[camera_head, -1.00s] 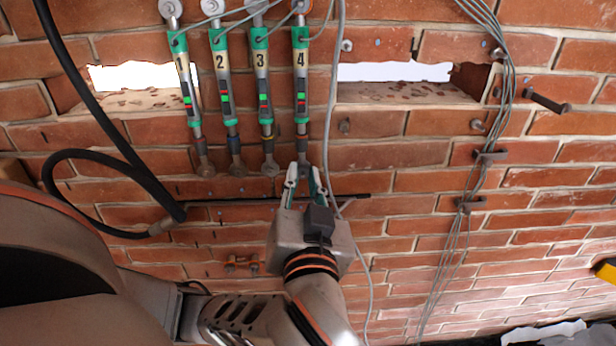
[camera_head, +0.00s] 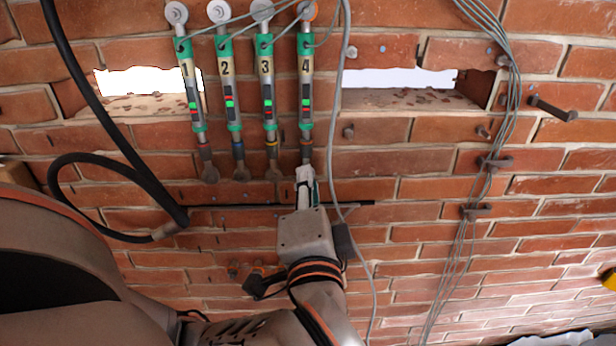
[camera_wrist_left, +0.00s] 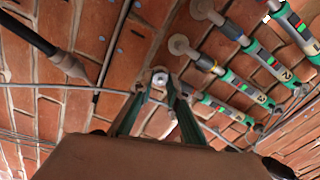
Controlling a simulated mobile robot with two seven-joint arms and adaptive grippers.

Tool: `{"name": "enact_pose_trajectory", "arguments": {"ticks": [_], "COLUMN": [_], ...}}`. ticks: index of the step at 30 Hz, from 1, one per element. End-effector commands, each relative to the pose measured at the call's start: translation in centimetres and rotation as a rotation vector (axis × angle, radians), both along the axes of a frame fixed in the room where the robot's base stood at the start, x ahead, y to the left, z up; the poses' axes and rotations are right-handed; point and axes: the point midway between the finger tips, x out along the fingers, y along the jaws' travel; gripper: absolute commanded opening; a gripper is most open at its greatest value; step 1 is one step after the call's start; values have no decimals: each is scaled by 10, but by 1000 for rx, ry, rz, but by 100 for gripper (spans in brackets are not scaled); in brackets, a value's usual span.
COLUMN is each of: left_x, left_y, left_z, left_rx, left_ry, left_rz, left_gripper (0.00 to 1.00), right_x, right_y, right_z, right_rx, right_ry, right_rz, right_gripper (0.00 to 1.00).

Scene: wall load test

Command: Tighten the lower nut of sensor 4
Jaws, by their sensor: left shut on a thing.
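Sensor 4 (camera_head: 306,92) is the rightmost of the green and grey rods on the brick wall, marked 4, with green and red marks on its body. Its lower end with the lower nut (camera_wrist_left: 160,77) is a grey round piece. My left gripper (camera_head: 305,172) reaches up from below to this end, its fingers seen nearly edge-on. In the left wrist view the two green-sided fingers (camera_wrist_left: 159,90) stand on either side of the nut and are shut on it. The fingers partly hide the nut in the head view. My right gripper is not in view.
Sensor 3 (camera_head: 267,95) hangs close to the left, with sensors 2 (camera_head: 229,95) and 1 (camera_head: 190,95) beyond. A grey cable (camera_head: 333,150) runs just right of the gripper. A thin dark bar (camera_head: 350,203) crosses behind it. A thick black hose (camera_head: 110,120) loops at left.

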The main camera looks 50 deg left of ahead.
Motion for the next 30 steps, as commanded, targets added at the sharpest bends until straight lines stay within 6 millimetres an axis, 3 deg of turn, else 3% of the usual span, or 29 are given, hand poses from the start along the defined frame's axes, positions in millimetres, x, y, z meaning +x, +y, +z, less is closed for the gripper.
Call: {"name": "enact_pose_trajectory", "arguments": {"ticks": [30], "left_x": [-1], "left_y": [-1], "left_z": [-1], "left_rx": [623], "left_ry": [737], "left_rz": [-4], "left_gripper": [0], "right_x": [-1], "right_y": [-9], "right_z": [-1], "right_rx": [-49], "right_ry": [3], "right_rz": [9], "right_gripper": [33]}}
